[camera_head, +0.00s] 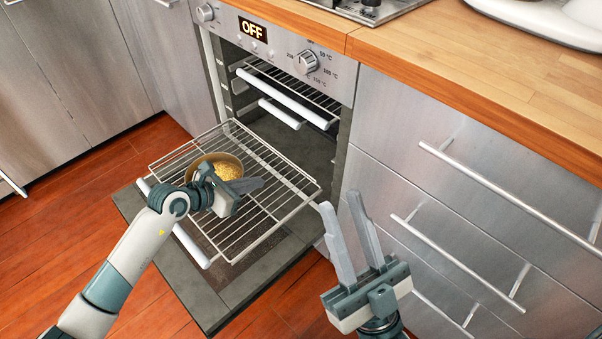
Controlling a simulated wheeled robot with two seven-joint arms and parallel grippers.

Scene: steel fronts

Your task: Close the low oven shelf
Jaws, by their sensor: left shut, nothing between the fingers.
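The low oven shelf (270,155) is a wire rack pulled far out of the oven, above the lowered oven door (262,270). A round brown dish (204,160) with yellow grainy food sits on the rack. My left gripper (254,186) is shut and empty over the rack, beside the dish at its near side, and hides part of both. Whether it touches the rack or dish I cannot tell. My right gripper (340,200) is open and empty, to the right of the rack, with its fingers pointing up in the picture.
Higher racks with white front bars (287,98) sit inside the oven (280,137). The control panel (290,50) reads OFF. Steel drawers (400,130) with long bar handles stand at right under a wooden counter (470,65). Red wooden floor (60,235) is clear at left.

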